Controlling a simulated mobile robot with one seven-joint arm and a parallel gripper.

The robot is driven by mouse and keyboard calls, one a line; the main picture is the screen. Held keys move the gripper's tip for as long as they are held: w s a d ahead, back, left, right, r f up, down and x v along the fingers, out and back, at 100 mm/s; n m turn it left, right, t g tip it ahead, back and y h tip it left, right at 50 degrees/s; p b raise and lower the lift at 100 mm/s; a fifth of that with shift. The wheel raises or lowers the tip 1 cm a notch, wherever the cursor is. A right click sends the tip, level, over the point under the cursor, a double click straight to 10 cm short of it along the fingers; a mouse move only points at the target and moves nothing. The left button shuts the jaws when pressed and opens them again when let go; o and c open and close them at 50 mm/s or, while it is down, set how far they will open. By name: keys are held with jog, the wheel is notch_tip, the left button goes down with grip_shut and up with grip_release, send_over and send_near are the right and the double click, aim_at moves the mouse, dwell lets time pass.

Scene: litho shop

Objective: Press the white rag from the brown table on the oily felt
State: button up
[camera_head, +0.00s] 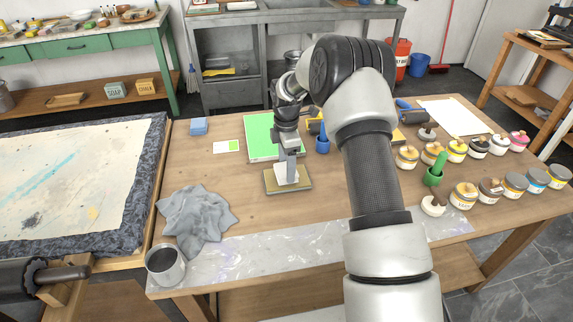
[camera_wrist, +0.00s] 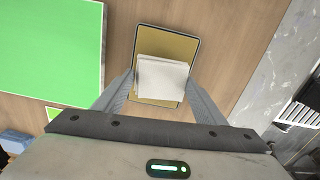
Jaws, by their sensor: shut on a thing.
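A folded white rag (camera_wrist: 162,79) is between the fingers of my gripper (camera_wrist: 160,92), which is shut on it. In the head view the rag (camera_head: 288,173) shows under my gripper (camera_head: 289,178). The oily felt (camera_wrist: 154,42) is a yellow-brown pad with a dark rim. It lies on the brown table, and the head view shows it (camera_head: 290,188) directly under the rag. The rag covers the middle of the felt, and it looks very low over it or touching it; I cannot tell which. The brown table (camera_head: 220,168) bears all of this.
A green sheet (camera_head: 262,135) lies just behind the felt. A crumpled grey cloth (camera_head: 195,215) and a metal can (camera_head: 165,264) are at the front left. Several ink jars (camera_head: 464,195) stand at the right. Bare tabletop lies left of the felt.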

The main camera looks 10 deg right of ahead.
jog(key=shift+f, duration=0.6)
dwell(1.2)
jog(key=shift+r+p, duration=2)
jog(key=shift+r, duration=1.55)
jog(key=shift+r, duration=0.15)
jog(key=s+r+m+p, duration=0.5)
jog(key=s+r+m, duration=0.2)
jog(key=r+m, duration=0.2)
jog(key=s+r+m+p, duration=0.5)
jog(key=s+r+m, duration=0.2)
jog(key=r+m, duration=0.2)
notch_tip(320, 180, up, 2)
jog(key=shift+s+m+p, duration=0.25)
jog(key=shift+m+p, duration=0.1)
jog(key=shift+m, duration=0.05)
